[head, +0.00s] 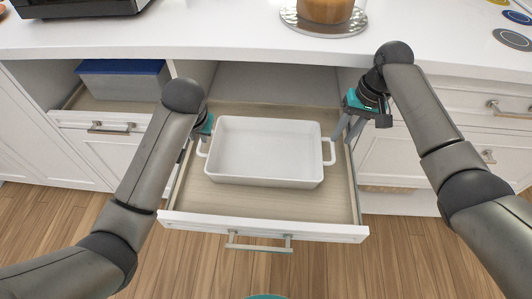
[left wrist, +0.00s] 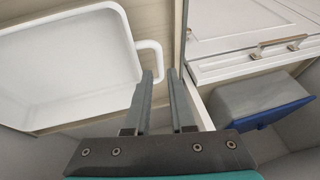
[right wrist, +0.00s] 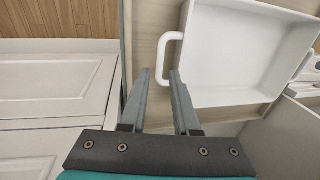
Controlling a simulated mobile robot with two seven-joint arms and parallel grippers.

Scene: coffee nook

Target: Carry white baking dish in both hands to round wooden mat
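The white baking dish (head: 264,150) sits level in an open drawer, empty, with a loop handle at each end. My left gripper (head: 198,142) is open at its left handle. In the left wrist view that handle (left wrist: 157,58) shows at and between the fingertips (left wrist: 160,74). My right gripper (head: 343,134) is open at the right handle (head: 331,151). In the right wrist view the handle (right wrist: 163,55) lies at and between the fingertips (right wrist: 158,74). Neither gripper is closed on the dish. I cannot make out the round wooden mat in any view.
The open drawer (head: 262,233) has low walls around the dish. The white counter (head: 220,35) is above it, with a brown round object (head: 325,10) on a silver tray (head: 290,18). Round coasters (head: 512,39) lie at right. Another open drawer at left holds a blue-lidded box (head: 122,80).

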